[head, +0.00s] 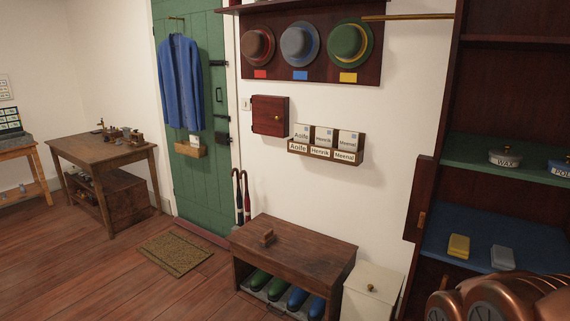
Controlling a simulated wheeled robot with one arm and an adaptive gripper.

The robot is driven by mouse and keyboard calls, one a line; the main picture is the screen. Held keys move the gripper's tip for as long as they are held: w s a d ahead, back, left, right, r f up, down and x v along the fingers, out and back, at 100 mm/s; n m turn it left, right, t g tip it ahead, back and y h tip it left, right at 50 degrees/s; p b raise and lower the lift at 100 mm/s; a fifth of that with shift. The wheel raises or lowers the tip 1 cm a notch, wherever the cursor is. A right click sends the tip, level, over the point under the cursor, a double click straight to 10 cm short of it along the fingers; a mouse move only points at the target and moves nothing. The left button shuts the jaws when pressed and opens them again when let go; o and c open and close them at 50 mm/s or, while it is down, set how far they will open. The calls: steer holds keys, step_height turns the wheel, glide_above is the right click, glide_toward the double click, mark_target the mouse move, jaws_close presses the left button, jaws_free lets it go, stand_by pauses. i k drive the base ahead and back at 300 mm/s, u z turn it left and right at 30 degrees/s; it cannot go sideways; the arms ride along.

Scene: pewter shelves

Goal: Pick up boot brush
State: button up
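Copper-coloured rounded parts at the bottom right look like my own arm, well to the right of the bench. My gripper's fingers do not show.
Green and blue boots (279,290) stand under the bench. A cream bin (372,292) stands at its right, umbrellas (242,196) behind its left end. A shelf unit (505,235) rises at right. A doormat (176,252) lies left; the floor there is clear.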

mark_target(270, 236)
steer(key=u, duration=0.15)
steer(key=i, duration=0.5)
steer(key=u, duration=0.6)
steer(key=i, duration=2.05)
steer(key=u, duration=0.1)
